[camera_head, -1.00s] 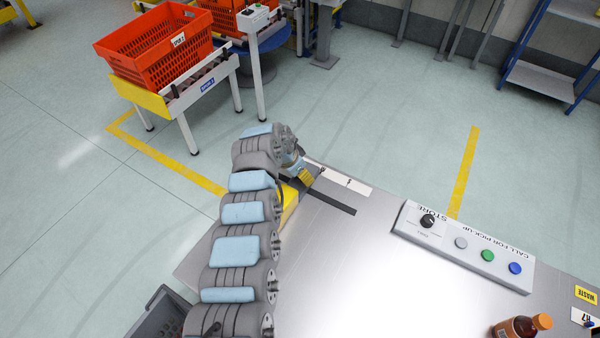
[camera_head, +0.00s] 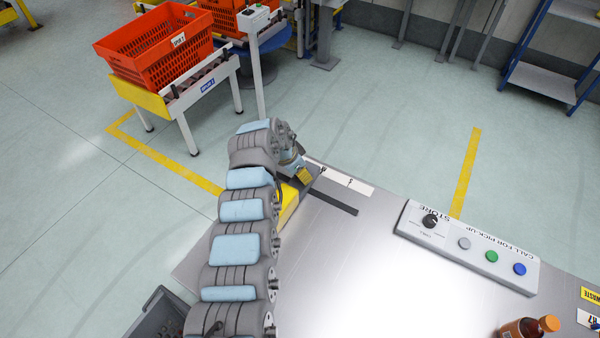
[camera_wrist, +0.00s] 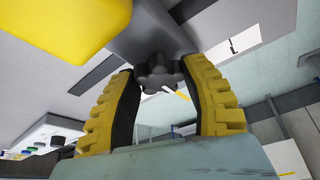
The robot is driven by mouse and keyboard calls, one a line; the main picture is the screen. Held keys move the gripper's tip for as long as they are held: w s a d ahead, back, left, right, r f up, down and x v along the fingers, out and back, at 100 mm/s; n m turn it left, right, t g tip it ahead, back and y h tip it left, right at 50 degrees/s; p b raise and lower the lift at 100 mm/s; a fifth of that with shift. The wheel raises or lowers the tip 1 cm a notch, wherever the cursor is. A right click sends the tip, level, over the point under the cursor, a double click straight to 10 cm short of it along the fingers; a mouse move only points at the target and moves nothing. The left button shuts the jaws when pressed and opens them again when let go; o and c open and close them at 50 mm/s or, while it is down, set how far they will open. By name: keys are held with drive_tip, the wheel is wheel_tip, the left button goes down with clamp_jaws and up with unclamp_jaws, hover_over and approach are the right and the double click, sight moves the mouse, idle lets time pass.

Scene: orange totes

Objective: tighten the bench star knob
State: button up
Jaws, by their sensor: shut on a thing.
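The star knob (camera_wrist: 158,74) is a dark grey lobed knob under a grey metal part (camera_wrist: 150,30), seen in the wrist view. My gripper (camera_wrist: 161,82) has its two yellow ribbed fingers on either side of the knob, shut on it. In the head view my gripper (camera_head: 305,174) is at the far left corner of the steel bench (camera_head: 340,260), beside a yellow block (camera_head: 288,200). The wrist view also shows the yellow block (camera_wrist: 60,25) at upper left. My arm and wrist hide the knob in the head view.
A call panel (camera_head: 468,245) with a dial and coloured buttons stands on the bench to the right. A brown bottle (camera_head: 528,328) is at the front right. An orange tote (camera_head: 155,50) sits on a roller stand behind. The middle of the bench is clear.

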drive_tip(key=o, duration=0.9)
drive_tip(key=shift+d+f, duration=0.1)
drive_tip(key=shift+o, duration=0.2)
drive_tip(key=shift+r, duration=0.2)
drive_tip(key=shift+v, duration=1)
drive_tip(key=v, duration=1)
drive_tip(key=shift+f, duration=0.15)
